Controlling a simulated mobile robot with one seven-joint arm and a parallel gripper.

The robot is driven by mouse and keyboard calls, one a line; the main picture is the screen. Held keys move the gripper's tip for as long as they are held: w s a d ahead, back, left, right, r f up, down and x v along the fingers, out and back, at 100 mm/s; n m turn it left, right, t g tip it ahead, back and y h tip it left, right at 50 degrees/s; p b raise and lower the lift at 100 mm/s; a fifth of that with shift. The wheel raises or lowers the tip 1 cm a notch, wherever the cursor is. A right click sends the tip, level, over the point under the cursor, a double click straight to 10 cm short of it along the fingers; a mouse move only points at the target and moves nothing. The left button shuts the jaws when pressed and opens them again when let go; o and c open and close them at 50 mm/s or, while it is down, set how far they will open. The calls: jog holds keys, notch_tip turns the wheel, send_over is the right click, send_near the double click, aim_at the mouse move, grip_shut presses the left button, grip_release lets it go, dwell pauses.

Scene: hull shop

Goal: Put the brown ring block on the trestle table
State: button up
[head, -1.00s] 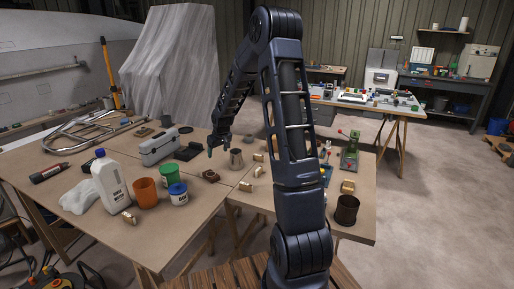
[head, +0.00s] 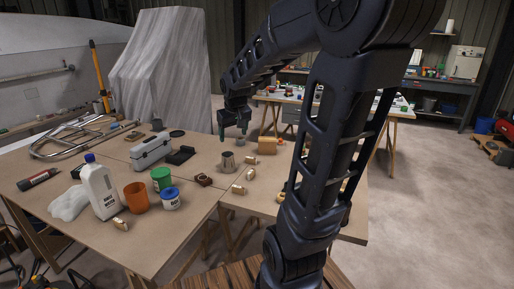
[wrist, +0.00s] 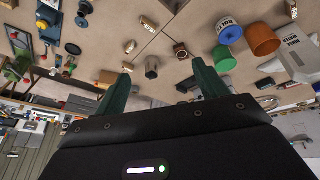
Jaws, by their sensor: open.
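The brown ring block (head: 203,180) lies on the near wooden worktop (head: 100,228), right of the green and blue tubs. What looks like the same block shows in the wrist view (wrist: 181,51). My gripper (head: 234,130) is open and empty, above the worktop, up and right of the block in the head view. In the wrist view its two green fingers (wrist: 162,84) are spread, with nothing between them. A table with wooden trestle legs (head: 398,112) stands behind, partly hidden by my arm. The near worktop also rests on wooden legs; I cannot tell which table is meant.
A grey metal cup (head: 228,162) stands close to the block, below my gripper. A tan box (head: 267,145) and several brass pieces lie to the right. A white bottle (head: 99,188), an orange cup (head: 136,197) and a grey case (head: 151,151) are left.

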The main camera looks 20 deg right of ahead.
jog(key=s+d+r+m, duration=0.1)
jog(key=s+r, duration=0.1)
jog(key=s, duration=1.6)
jog(key=shift+d+m, duration=0.35)
jog(key=shift+m, duration=0.05)
